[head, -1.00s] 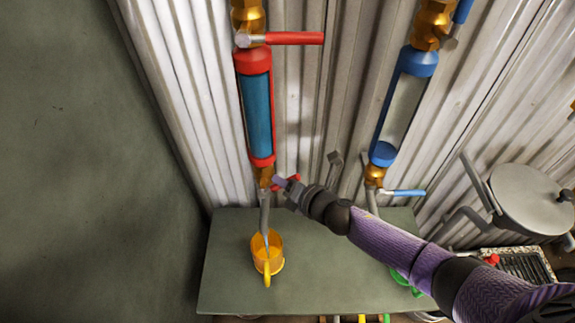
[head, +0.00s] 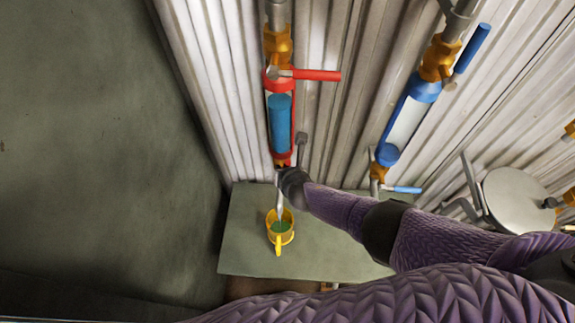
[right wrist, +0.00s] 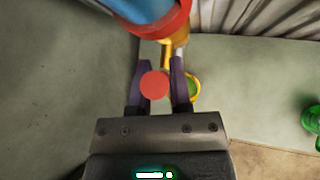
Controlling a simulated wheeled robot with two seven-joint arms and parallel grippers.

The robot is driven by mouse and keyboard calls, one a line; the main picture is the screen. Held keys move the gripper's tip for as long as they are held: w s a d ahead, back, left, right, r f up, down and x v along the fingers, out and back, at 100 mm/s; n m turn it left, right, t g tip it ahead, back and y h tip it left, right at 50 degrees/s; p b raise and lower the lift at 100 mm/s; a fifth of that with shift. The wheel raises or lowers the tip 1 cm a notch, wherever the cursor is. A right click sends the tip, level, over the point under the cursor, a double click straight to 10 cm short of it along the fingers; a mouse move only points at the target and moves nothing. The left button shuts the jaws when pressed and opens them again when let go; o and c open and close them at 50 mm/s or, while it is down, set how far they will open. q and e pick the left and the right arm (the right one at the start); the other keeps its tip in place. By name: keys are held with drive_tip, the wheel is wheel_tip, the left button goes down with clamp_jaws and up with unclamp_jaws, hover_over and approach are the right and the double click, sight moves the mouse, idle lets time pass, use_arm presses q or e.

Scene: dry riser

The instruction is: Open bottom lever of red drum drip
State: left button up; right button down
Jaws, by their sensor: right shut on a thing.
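In the right wrist view my right gripper (right wrist: 161,80) is shut on the bottom lever (right wrist: 154,85), whose round red end shows between the fingers. Below the spout a yellow mug (head: 280,238) stands with green liquid inside. My left gripper is out of view.
A blue drum drip (head: 407,120) with a blue bottom lever (head: 403,190) hangs to the right. A grey-green table (head: 245,245) carries the yellow mug. A green object (right wrist: 312,118) shows at the right edge of the wrist view. A round grey lid (head: 517,198) is further right.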

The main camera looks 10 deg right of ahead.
drive_tip(key=shift+a, duration=0.1)
idle(0.4)
drive_tip(key=c, duration=0.5)
unclamp_jaws()
drive_tip(key=shift+c, duration=0.2)
drive_tip(key=p+v, duration=0.8)
drive_tip(key=v, duration=0.1)
drive_tip(key=shift+s+r, duration=0.25)
drive_tip(key=shift+r, duration=0.1)
